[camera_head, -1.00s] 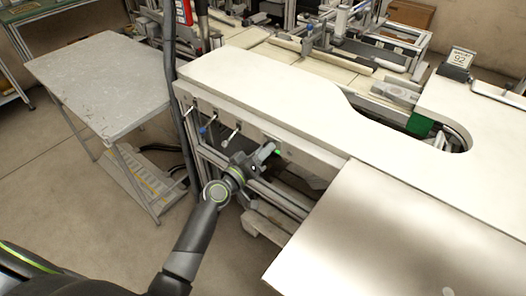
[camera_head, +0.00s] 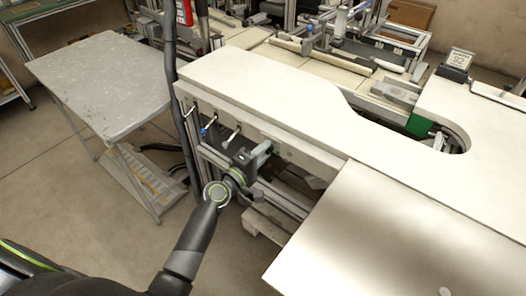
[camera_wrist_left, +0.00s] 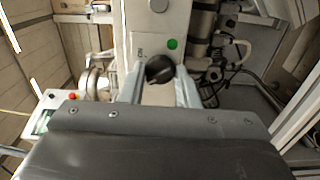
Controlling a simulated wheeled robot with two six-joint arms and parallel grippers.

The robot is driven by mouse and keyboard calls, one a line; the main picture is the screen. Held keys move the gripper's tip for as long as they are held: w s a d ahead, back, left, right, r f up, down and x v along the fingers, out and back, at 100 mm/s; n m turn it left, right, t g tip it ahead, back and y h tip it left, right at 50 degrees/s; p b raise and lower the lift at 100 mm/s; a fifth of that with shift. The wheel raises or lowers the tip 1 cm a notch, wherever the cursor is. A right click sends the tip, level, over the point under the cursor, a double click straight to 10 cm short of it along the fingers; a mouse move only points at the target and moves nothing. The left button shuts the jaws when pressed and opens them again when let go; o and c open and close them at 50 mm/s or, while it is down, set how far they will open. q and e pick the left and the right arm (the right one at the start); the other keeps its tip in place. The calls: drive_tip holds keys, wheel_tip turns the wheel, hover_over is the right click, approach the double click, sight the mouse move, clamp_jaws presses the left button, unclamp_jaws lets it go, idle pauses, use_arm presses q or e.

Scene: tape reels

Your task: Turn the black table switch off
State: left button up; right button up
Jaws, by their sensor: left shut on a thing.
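The black table switch (camera_wrist_left: 159,69) is a round dark knob on a light panel, seen in the left wrist view. A green dot (camera_wrist_left: 172,44) and an "ON" label (camera_wrist_left: 141,45) are beside it on the panel. My left gripper (camera_wrist_left: 160,82) has one finger on each side of the knob and is shut on it. In the head view my left gripper (camera_head: 263,149) is at the front edge of the white table (camera_head: 270,90), and the switch is hidden behind it. My right gripper is not in view.
Several small levers, one with a blue part (camera_head: 206,129), stick out of the table's front edge left of my gripper. Metal frame bars and a wooden pallet (camera_head: 265,226) lie below. A grey side table (camera_head: 100,80) stands at the left.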

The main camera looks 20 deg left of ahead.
use_arm(q)
drive_tip(key=shift+n, duration=0.3)
drive_tip(key=o, duration=1)
drive_tip(key=shift+c, duration=0.2)
drive_tip(key=b+v, duration=0.3)
drive_tip(key=v, duration=1.4)
drive_tip(key=shift+s, duration=0.2)
drive_tip(key=shift+a, duration=0.1)
